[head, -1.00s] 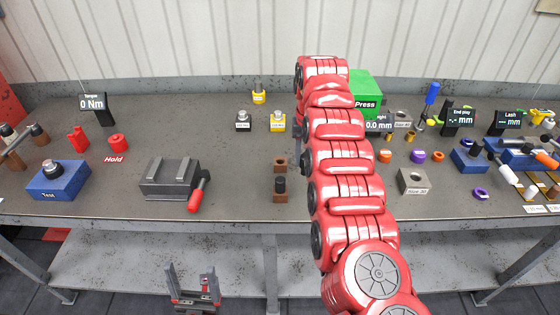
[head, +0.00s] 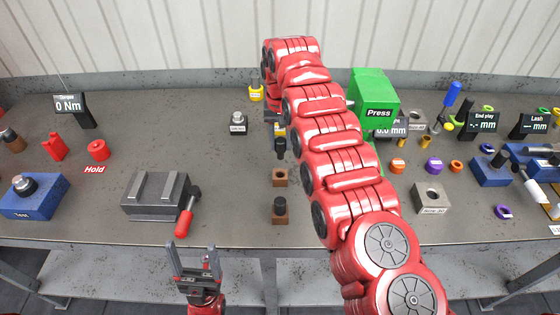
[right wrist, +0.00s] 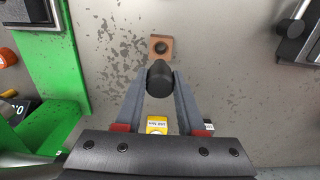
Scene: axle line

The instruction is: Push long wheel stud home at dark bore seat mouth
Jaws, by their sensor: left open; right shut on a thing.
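My right gripper (head: 277,128) is shut on a dark round-headed piece (head: 280,147), which I take for the long wheel stud. In the right wrist view the stud (right wrist: 160,78) sits between the fingertips, and its far end is hidden. It is held clear of a brown block with an open hole (head: 280,177), close to a yellow labelled block (right wrist: 157,124) mostly hidden by my gripper. A dark labelled block (head: 238,123) with a silver top stands to the left. I cannot tell for sure which is the dark bore seat. My left gripper (head: 198,270) is open and empty at the bench front.
A second brown block (head: 280,214) holds a dark piece. A grey fixture with a red handle (head: 155,196) stands left. The green press (head: 374,98) and a grey bored block (head: 432,198) are right of my arm. Bench between fixture and brown blocks is clear.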

